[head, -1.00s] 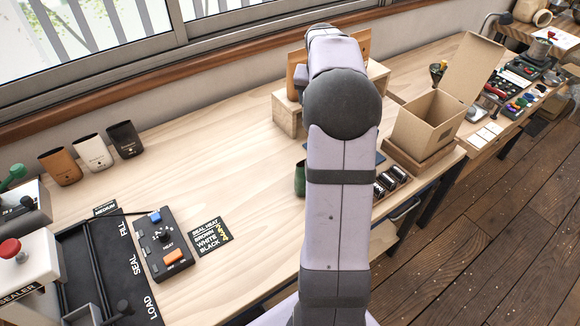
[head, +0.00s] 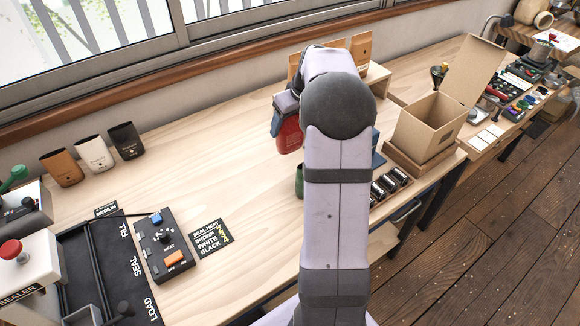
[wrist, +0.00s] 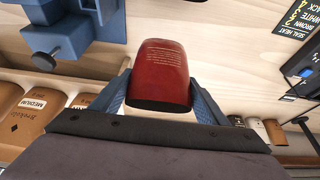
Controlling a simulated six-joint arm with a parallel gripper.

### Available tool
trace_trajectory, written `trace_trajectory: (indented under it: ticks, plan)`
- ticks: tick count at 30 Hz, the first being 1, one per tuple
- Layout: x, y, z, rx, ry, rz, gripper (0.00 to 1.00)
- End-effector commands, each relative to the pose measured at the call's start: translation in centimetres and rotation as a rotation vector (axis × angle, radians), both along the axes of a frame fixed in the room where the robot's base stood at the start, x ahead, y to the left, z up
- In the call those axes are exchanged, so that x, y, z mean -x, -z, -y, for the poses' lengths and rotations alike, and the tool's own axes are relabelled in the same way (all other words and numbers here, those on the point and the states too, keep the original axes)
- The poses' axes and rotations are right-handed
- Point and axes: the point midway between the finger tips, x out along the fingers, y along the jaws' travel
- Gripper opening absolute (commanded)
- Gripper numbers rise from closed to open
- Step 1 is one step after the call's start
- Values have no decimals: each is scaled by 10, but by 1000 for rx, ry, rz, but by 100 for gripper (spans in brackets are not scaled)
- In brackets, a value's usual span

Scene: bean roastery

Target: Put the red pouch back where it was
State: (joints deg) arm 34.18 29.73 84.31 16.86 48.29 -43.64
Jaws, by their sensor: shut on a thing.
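The red pouch (head: 290,136) hangs at the left side of my arm in the head view, above the bench. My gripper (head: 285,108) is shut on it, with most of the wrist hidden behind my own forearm. In the wrist view the red pouch (wrist: 158,62) sits between the two blue fingers of my gripper (wrist: 160,82), its dark end toward the camera. In the wrist view a brown pouch (wrist: 38,108) reads "MEDIUM".
White (head: 95,153), brown and black pouches stand at the back left. A sealer (head: 25,270), a control box (head: 163,245) and a label card (head: 210,238) lie front left. An open carton (head: 425,125) stands right. A blue clamp-like fixture (wrist: 75,35) shows in the wrist view.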

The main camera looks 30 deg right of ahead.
Motion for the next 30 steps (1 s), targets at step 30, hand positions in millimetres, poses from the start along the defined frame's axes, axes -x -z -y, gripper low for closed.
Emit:
trace_trajectory:
  ticks: [30]
  plan:
    - [1,95,0,-2,4,-4,32]
